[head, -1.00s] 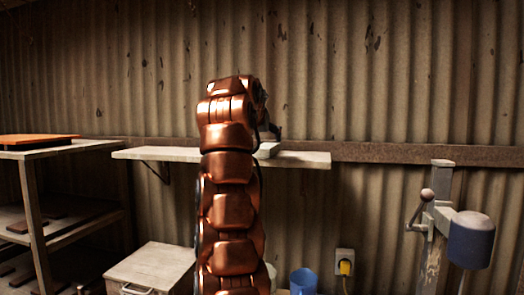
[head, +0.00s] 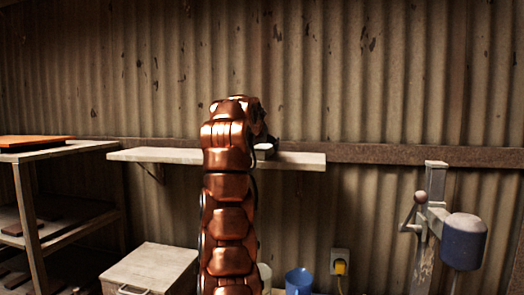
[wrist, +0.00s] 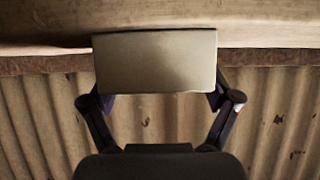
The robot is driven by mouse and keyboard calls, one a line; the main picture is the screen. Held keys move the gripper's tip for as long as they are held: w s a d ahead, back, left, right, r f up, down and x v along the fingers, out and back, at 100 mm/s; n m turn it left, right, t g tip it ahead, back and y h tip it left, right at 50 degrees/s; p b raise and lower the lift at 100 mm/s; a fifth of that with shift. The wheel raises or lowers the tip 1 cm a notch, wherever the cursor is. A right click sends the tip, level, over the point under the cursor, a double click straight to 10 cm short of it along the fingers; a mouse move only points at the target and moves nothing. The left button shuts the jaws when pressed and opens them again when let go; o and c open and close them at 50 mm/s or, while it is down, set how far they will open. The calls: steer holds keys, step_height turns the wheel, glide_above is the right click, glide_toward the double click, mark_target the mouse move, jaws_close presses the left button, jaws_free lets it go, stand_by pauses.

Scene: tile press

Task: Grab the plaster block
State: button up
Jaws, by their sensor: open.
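The plaster block is a pale, smooth rectangular block on the wall shelf (head: 300,160). In the head view only a small part of the block (head: 264,147) shows beside my arm. In the wrist view the block (wrist: 156,62) fills the upper middle, its long side across the picture. My gripper (wrist: 160,98) is open, with one finger at each side of the block's near end. Small gaps seem to remain, but whether either finger touches it I cannot tell. In the head view my own arm hides most of the gripper.
A corrugated wall (head: 400,80) with a wooden rail stands right behind the shelf. A rack (head: 60,150) is at left, a lidded box (head: 150,268) below. A blue cup (head: 299,281) stands low in the middle, and a press-like stand (head: 430,230) is at right.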

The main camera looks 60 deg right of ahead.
steer(key=shift+p+x, duration=0.4)
steer(key=shift+x, duration=0.75)
steer(key=c, duration=1.5)
